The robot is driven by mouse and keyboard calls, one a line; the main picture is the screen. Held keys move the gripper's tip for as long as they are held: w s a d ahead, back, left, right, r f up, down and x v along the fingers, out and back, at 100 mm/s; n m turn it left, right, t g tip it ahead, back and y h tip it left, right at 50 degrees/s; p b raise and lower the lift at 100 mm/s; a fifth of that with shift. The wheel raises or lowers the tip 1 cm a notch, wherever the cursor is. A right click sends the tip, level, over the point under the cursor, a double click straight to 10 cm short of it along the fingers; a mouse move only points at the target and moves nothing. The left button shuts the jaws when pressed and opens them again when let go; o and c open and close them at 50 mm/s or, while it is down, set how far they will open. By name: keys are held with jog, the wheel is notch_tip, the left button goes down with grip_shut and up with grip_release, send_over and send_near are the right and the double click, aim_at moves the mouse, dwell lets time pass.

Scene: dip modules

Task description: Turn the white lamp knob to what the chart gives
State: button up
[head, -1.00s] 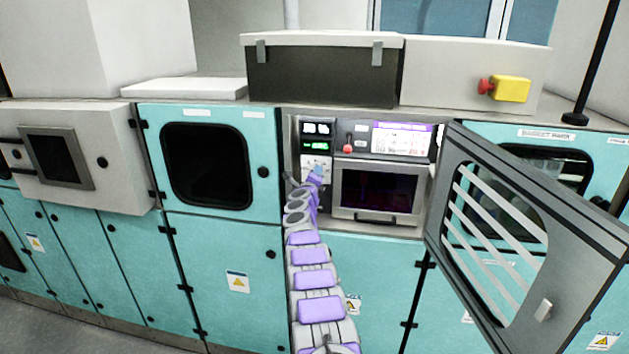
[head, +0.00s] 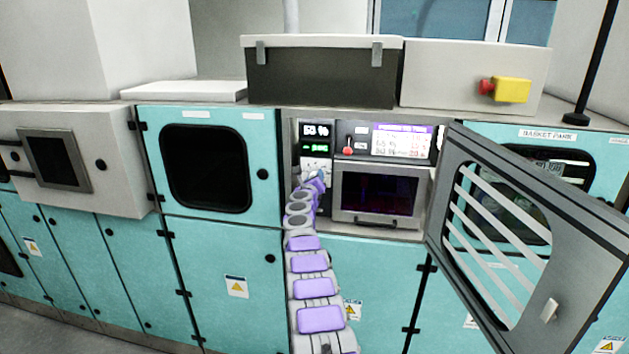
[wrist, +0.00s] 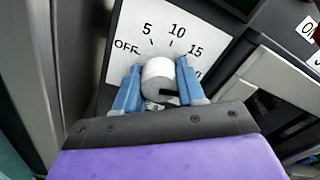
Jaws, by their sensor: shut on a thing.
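The white lamp knob (wrist: 158,73) sits on a white dial plate (wrist: 122,68) marked OFF, 5, 10 and 15, with a further mark partly hidden. My gripper (wrist: 157,78) has one blue finger on each side of the knob and is shut on it. A dark mark shows on the knob's near side; the exact setting is hard to tell. In the head view my gripper (head: 318,176) reaches the panel and covers the knob. The chart (head: 402,139) is a white sheet with a purple header, right of the panel; its text is too blurred to read surely.
A white-digit display (head: 316,130) and a green one (head: 316,148) sit above the dial. A red-knobbed lever (head: 348,144) is close on the right. Below the chart is a dark window (head: 378,193). The open grey door (head: 530,235) stands out at the right.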

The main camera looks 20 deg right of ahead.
jog(key=shift+f, duration=0.65)
jog(key=o, duration=0.8)
jog(key=shift+c, duration=0.2)
jog(key=o, duration=0.3)
jog(key=shift+w+r, duration=0.1)
jog(key=shift+r, duration=0.35)
jog(key=shift+a, duration=0.1)
jog(key=shift+a+r, duration=0.1)
